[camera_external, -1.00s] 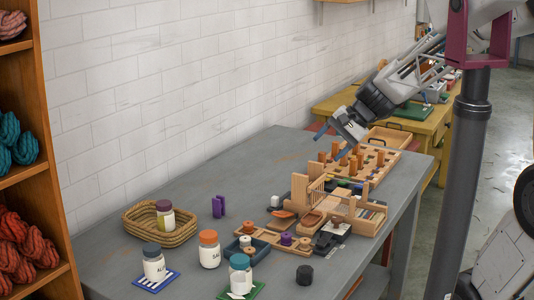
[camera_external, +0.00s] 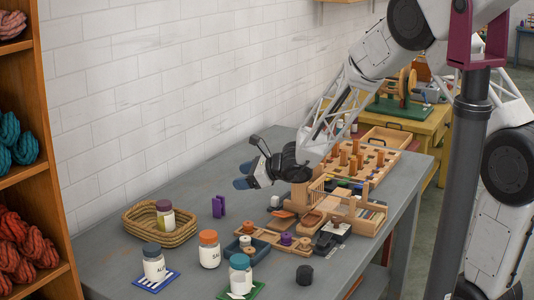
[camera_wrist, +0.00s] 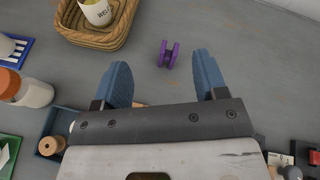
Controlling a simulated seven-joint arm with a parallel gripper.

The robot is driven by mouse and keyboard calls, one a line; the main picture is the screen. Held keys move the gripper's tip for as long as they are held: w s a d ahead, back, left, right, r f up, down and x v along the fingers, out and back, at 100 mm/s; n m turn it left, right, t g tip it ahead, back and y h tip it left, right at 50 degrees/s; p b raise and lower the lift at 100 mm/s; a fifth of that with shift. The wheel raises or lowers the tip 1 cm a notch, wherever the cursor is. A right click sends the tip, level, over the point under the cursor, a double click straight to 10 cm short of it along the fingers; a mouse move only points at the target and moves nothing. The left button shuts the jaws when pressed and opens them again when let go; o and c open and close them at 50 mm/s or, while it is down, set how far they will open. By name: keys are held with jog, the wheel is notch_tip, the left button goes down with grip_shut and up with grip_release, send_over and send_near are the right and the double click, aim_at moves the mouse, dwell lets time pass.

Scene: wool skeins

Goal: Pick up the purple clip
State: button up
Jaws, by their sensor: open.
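The purple clip (camera_external: 218,207) stands on the grey table, right of the wicker basket. It also shows in the wrist view (camera_wrist: 169,55), ahead of my fingertips and between their lines. My gripper (camera_external: 242,175) is open and empty, above the table and up and to the right of the clip. In the wrist view its two blue fingers (camera_wrist: 163,68) are spread wide apart. No finger touches the clip.
The wicker basket (camera_external: 184,235) with a jar (camera_external: 165,214) stands left of the clip. An orange-lidded jar (camera_external: 209,249) stands in front. Wooden trays and racks (camera_external: 340,206) crowd the right. The table (camera_external: 230,178) around the clip is clear.

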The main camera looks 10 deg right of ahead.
aim_at(214, 202)
jog(key=w+a+f+m, duration=0.1)
jog(key=f, duration=0.2)
jog(key=w+a+f+m+t, duration=0.1)
jog(key=f+m, duration=0.1)
jog(key=f, duration=0.1)
jog(key=w+a+f+m+h, duration=0.1)
jog(key=f+m, duration=0.1)
jog(key=f, duration=0.1)
jog(key=shift+w+f+t, duration=0.1)
jog(key=shift+w+t, duration=0.15)
jog(key=shift+t, duration=0.05)
jog(key=shift+a, duration=0.1)
jog(key=shift+x, duration=1.25)
jog(key=shift+w+x, duration=0.2)
jog(key=shift+x, duration=2.4)
jog(key=shift+d, duration=0.2)
